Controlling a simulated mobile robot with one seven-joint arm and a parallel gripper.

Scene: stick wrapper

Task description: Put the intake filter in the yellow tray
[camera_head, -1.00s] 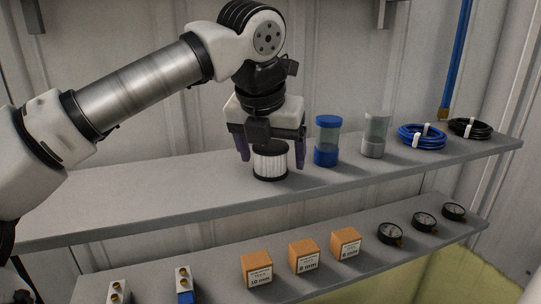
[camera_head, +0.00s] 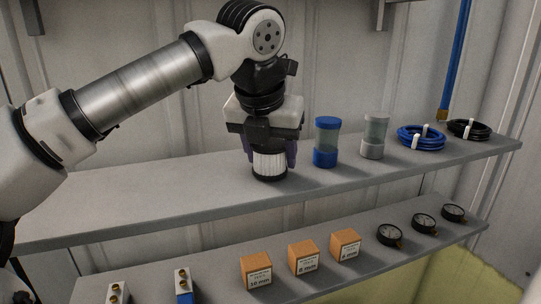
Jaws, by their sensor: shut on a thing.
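The intake filter (camera_head: 269,166), a white pleated cylinder with a black base, stands upright on the upper grey shelf. My gripper (camera_head: 270,155) points down over it from above. Its dark fingers are closed on the filter's sides, and the gripper body hides the filter's top. The filter's base appears to be still at shelf level. No yellow tray can be made out in view.
On the upper shelf (camera_head: 130,203), a blue-capped canister (camera_head: 326,142), a grey canister (camera_head: 374,136), a blue hose coil (camera_head: 420,138) and a black coil (camera_head: 469,129) stand to the right. The lower shelf holds orange boxes (camera_head: 303,258), gauges (camera_head: 424,223) and fittings (camera_head: 184,285). The upper shelf's left side is clear.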

